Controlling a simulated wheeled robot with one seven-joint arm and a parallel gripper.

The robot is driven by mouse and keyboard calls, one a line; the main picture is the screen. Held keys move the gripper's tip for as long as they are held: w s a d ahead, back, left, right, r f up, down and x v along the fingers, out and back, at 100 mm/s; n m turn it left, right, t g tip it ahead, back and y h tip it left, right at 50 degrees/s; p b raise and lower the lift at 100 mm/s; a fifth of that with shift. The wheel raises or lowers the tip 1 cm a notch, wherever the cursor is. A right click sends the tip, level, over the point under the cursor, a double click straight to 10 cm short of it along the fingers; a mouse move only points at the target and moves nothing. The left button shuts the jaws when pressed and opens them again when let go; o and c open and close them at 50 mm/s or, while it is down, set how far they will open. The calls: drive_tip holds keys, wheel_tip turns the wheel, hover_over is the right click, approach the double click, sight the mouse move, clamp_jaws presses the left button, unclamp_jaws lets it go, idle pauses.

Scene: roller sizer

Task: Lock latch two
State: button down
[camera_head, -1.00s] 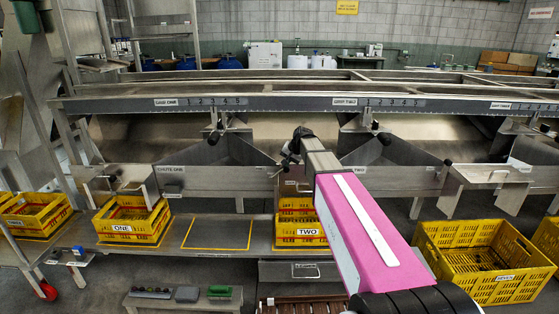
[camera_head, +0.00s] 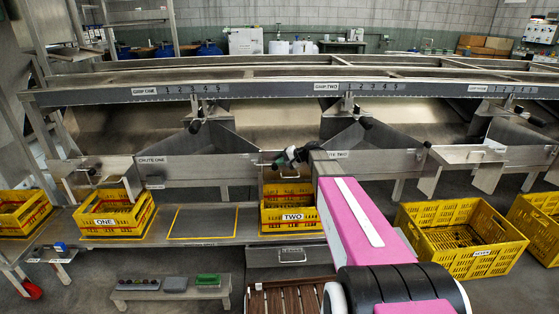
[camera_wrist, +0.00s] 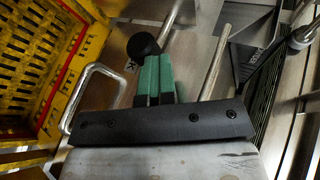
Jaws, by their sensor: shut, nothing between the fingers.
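My gripper (camera_wrist: 155,68) shows green fingers close together, shut and empty. In the wrist view a round black knob (camera_wrist: 143,45) lies just past the fingertips. It overlaps them in the picture, and I cannot tell whether they touch. A label partly shows beside the knob, mostly hidden. In the head view my gripper (camera_head: 288,156) is above and behind crate TWO (camera_head: 293,217), at the left end of the panel marked TWO (camera_head: 345,154). The arm covers part of that panel. I cannot clearly make out latch two's position or whether it is locked.
In the wrist view a bent metal handle (camera_wrist: 92,90) and a yellow crate (camera_wrist: 30,60) are at left, and a metal rod (camera_wrist: 217,62) at right. A wooden slatted surface (camera_head: 285,298) is below.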

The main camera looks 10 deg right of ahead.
drive_tip(key=shift+d+f, duration=0.1)
drive_tip(key=shift+f, duration=0.3)
drive_tip(key=w+r+v, duration=0.1)
drive_tip(key=r+v, duration=0.1)
drive_tip(key=v, duration=1.1)
drive_tip(key=shift+a, duration=0.45)
drive_tip(key=s+f+n+g+h, duration=0.1)
drive_tip(key=s+f+h, duration=0.2)
drive_tip(key=s, duration=0.6)
drive_tip(key=s+f+n+g+h, duration=0.2)
drive_tip(key=s+f+h, duration=0.2)
drive_tip(key=s+f, duration=0.4)
drive_tip(key=s+a+f+n+g+h, duration=0.1)
drive_tip(key=s+f+h, duration=0.3)
drive_tip(key=s, duration=0.7)
wheel_tip(320, 180, down, 2)
drive_tip(key=shift+s+f+n+g, duration=0.1)
drive_tip(key=shift+s+n+g, duration=0.25)
drive_tip(key=shift+g, duration=0.25)
